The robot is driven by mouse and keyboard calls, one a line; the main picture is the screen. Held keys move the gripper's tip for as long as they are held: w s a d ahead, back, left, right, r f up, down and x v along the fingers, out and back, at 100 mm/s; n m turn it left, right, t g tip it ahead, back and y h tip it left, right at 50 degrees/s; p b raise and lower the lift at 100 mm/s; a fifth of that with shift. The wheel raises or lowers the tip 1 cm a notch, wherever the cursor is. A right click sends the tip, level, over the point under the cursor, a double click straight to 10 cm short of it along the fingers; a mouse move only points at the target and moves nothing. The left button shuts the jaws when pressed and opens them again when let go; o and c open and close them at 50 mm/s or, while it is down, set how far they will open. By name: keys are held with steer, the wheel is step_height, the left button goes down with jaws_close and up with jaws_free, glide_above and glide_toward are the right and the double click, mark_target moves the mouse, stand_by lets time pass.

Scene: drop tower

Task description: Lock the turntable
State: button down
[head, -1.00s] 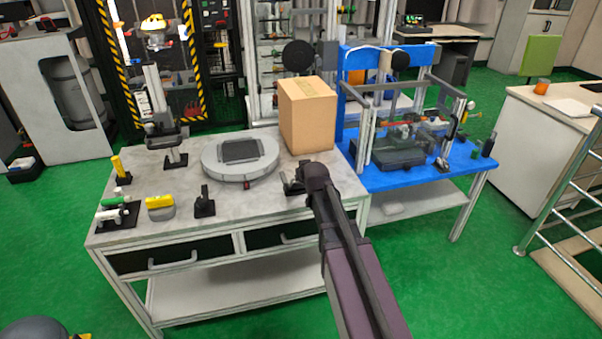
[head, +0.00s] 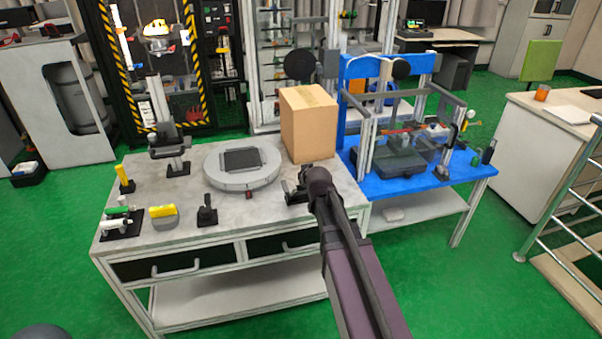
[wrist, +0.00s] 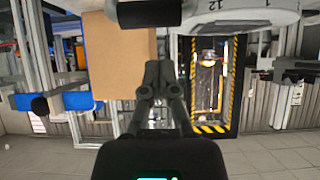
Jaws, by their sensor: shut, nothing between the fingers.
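The turntable (head: 222,183) is a round grey disc with a dark square plate on top, on the workbench. A small red mark shows on its front rim. A black part on a flat base (head: 297,194) stands at its right, partly covered by my arm. In the wrist view my gripper (wrist: 159,68) is shut and empty, between the cardboard box and the turntable's numbered rim (wrist: 240,14). A black cylinder (wrist: 150,12) shows at the top of that view, apart from the fingertips; I cannot tell what it belongs to. My fingertips are hidden in the head view.
The cardboard box (head: 308,130) stands behind my arm at the bench's right. A black lever (head: 207,211), a yellow-topped tool (head: 163,213) and a dark stand (head: 177,166) occupy the left. The blue table (head: 425,183) with a framed machine adjoins the right.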

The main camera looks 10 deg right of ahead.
steer(key=s, duration=0.6)
steer(key=shift+d+r+p, duration=0.2)
steer(key=shift+r+p, duration=0.15)
steer(key=shift+s, duration=0.1)
steer(key=s+r+g+p, duration=0.1)
steer(key=s+g+p, duration=0.8)
steer(key=s, duration=1)
steer(key=shift+s+a+r+m+g+h, duration=0.15)
steer(key=shift+s+a+m+g+h, duration=0.25)
steer(key=shift+g, duration=0.7)
steer(key=shift+w, duration=0.15)
steer(key=shift+a, duration=0.15)
